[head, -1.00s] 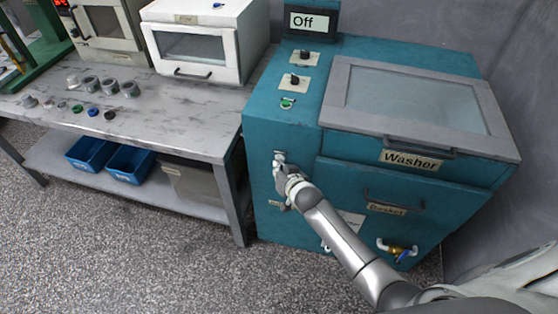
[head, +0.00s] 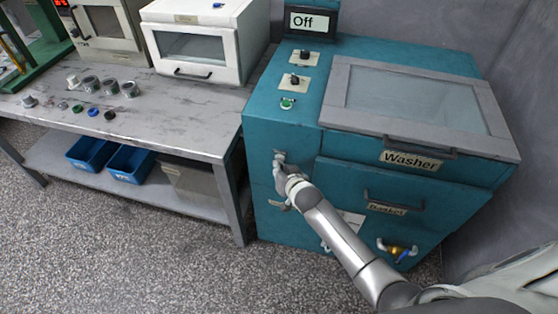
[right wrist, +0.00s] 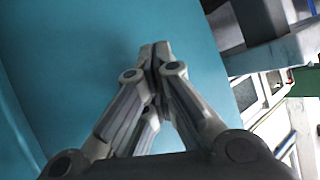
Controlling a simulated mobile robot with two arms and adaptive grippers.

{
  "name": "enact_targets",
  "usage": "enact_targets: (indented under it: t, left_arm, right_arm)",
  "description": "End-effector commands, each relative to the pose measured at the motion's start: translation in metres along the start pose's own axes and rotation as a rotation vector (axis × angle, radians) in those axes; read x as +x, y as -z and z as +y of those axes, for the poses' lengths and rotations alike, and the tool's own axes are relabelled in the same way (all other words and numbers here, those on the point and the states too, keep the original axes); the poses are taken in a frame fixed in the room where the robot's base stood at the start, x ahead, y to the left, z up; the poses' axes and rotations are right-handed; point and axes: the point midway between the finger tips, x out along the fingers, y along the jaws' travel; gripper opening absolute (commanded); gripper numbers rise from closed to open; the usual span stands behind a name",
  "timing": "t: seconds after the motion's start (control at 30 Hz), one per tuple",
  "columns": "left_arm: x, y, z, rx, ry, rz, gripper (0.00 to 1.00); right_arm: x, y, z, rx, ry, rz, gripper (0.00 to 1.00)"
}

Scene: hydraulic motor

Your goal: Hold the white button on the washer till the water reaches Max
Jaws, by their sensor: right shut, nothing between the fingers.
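The teal washer (head: 290,225) stands at the right, with a grey-framed glass lid, a "Washer" label and a display (head: 312,22) that reads "Off". My right gripper (head: 280,157) is at the upper left of its front face. Its fingers cover the spot they point at, so the white button is hidden there. In the right wrist view the gripper (right wrist: 155,48) is shut and empty, its tips against or very near the teal panel (right wrist: 70,60). I cannot tell whether they touch or press the button. My left gripper is out of view.
A grey workbench (head: 190,125) with metal rings and small coloured parts stands to the left. Blue bins (head: 130,162) sit on its lower shelf. A brass tap (head: 398,250) sticks out low on the washer. Floor in front is clear.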

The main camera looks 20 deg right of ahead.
Motion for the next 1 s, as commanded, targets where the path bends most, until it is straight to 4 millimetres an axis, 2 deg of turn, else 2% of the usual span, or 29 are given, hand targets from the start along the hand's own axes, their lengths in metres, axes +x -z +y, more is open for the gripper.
enact_targets:
  t: [0.83,1.0]
  left_arm:
    - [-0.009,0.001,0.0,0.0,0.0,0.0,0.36]
    - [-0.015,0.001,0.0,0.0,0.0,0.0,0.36]
  right_arm:
    - [-0.011,-0.008,-0.008,0.0,0.0,0.0,0.0]
    - [-0.02,-0.013,-0.015,0.003,0.001,-0.001,0.0]
